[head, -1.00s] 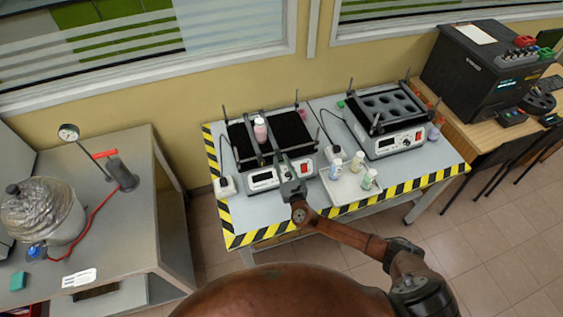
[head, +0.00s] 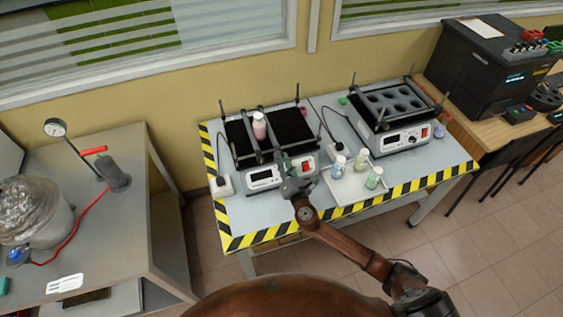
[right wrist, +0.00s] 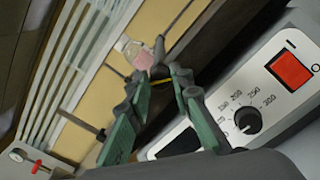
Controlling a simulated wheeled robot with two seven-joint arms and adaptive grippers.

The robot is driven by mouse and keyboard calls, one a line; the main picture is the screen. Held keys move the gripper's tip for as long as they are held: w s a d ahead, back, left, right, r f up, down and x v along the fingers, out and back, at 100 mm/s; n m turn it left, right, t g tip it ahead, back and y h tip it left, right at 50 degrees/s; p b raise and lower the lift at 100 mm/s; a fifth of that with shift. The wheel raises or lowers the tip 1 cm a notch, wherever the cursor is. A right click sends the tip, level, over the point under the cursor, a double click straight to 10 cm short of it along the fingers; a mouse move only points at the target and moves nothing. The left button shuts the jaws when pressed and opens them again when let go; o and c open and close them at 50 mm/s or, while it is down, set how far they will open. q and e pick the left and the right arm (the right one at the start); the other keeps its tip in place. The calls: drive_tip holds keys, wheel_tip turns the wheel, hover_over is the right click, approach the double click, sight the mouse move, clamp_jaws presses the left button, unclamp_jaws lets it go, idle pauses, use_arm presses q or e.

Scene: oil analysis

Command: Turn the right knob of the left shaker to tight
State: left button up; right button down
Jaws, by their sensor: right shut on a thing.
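The left shaker (head: 240,178) stands on the striped table, with a black platform, crossbars and a front panel. A pink-white bottle (head: 259,126) stands on its platform between the bars; it also shows in the right wrist view (right wrist: 140,55). My right gripper (head: 284,160) is at the shaker's front edge, above the panel, by the front end of the right crossbar. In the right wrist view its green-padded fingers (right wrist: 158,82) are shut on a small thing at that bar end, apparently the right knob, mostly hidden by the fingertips. My left gripper is not in view.
The front panel's dial (right wrist: 247,120) and red switch (right wrist: 290,70) are close beside my right fingers. A white tray (head: 345,196) with small bottles lies to the right. The right shaker (head: 405,140) stands beyond it. A grey bench (head: 130,225) is at the left.

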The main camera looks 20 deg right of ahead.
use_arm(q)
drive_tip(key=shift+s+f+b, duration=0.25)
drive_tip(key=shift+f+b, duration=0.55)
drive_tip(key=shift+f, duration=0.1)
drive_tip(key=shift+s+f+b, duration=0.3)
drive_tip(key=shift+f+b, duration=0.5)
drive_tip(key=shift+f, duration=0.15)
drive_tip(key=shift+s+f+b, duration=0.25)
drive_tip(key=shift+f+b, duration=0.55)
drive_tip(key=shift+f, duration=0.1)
use_arm(e)
drive_tip(key=shift+f+m, duration=0.1)
drive_tip(key=shift+m, duration=5.2)
drive_tip(key=c, duration=1.7)
unclamp_jaws()
